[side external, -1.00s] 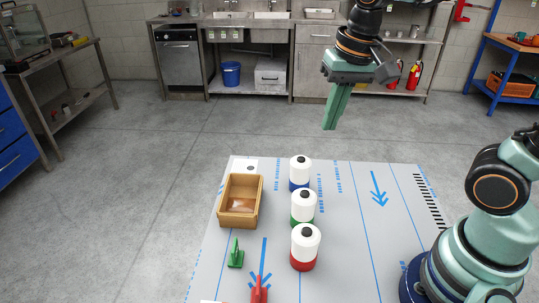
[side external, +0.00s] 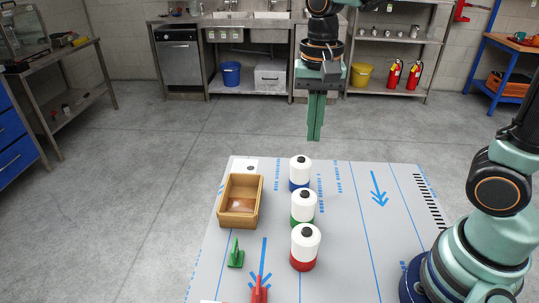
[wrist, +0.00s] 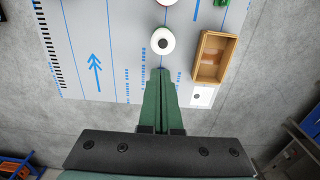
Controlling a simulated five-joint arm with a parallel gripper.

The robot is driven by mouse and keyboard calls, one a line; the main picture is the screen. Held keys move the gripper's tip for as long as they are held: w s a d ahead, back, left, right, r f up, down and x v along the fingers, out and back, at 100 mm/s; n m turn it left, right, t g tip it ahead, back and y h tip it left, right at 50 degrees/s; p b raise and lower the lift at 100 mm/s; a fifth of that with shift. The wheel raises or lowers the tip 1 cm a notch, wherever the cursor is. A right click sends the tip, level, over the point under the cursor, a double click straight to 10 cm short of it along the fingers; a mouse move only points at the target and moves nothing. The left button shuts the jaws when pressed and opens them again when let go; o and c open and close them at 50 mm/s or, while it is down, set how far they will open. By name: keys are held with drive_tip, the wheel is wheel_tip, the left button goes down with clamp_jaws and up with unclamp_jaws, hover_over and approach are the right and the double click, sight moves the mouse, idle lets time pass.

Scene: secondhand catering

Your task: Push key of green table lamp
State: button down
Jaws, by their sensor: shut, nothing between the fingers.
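The green table lamp (side external: 303,208) is a white cylinder with a green base band and a dark key on top. It stands upright between a blue-banded lamp (side external: 300,173) and a red-banded lamp (side external: 305,247). My gripper (side external: 314,138) is shut and empty, pointing down. In the side view it appears above the blue-banded lamp, at the mat's far end, apart from all lamps.
An open wooden box (side external: 224,217) stands left of the lamps on the grey mat (side external: 345,235); it also shows in the wrist view (wrist: 196,60). A green object (side external: 236,255) and a red object (side external: 259,290) lie nearer. The mat's right side is clear.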

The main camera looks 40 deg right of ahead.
sight(306, 192)
drive_tip(key=f, duration=1.2)
drive_tip(key=shift+s+a+f, duration=0.1)
drive_tip(key=shift+a+f, duration=0.25)
drive_tip(key=shift+f, duration=0.05)
drive_tip(key=shift+s+f, duration=0.1)
drive_tip(key=shift+f, duration=0.9)
wheel_tip(306, 192, up, 10)
drive_tip(key=shift+w+f, duration=0.25)
drive_tip(key=shift+w, duration=0.2)
drive_tip(key=shift+r, duration=0.1)
drive_tip(key=s+d+r+n+t, duration=0.4)
drive_tip(key=d+r+n+t, duration=0.1)
drive_tip(key=n, duration=0.4)
wheel_tip(306, 192, up, 2)
drive_tip(key=shift+s+d+t, duration=0.3)
drive_tip(key=shift+s+d, duration=0.05)
drive_tip(key=shift+d, duration=0.35)
